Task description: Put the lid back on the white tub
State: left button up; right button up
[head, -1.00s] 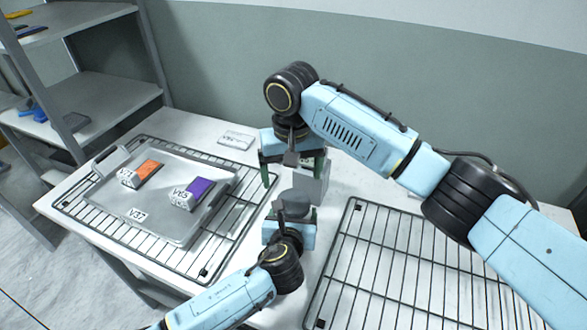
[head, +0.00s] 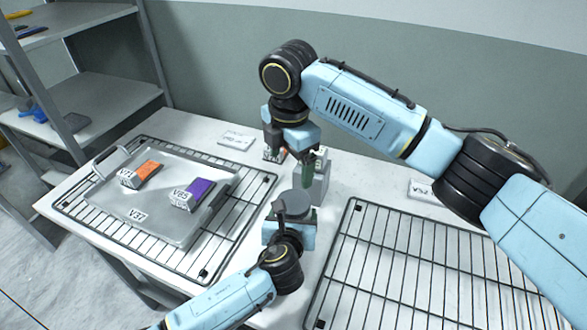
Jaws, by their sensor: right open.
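A round grey disc (head: 294,204), which looks like the lid, lies flat right at my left gripper (head: 288,212), near the middle of the table. The body of the white tub cannot be made out; my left gripper and the disc cover that spot. The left gripper's fingers are mostly hidden, so its grip is unclear. My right gripper (head: 290,163) is open, points down, and is just behind and above the disc, apart from it.
A grey block-like object (head: 317,187) stands behind the disc, partly covered by my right gripper. Left, a metal tray (head: 137,214) on a wire rack (head: 203,273) holds orange-topped (head: 147,167) and purple-topped (head: 200,187) blocks. An empty wire rack (head: 357,236) lies right.

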aim_at(293, 201)
jog(key=f+n, duration=0.1)
jog(key=n, duration=0.3)
jog(key=f+n, duration=0.1)
jog(key=n, duration=0.1)
jog(key=shift+d+f+g, duration=0.35)
jog(key=shift+g, duration=0.05)
jog(key=shift+f, duration=4)
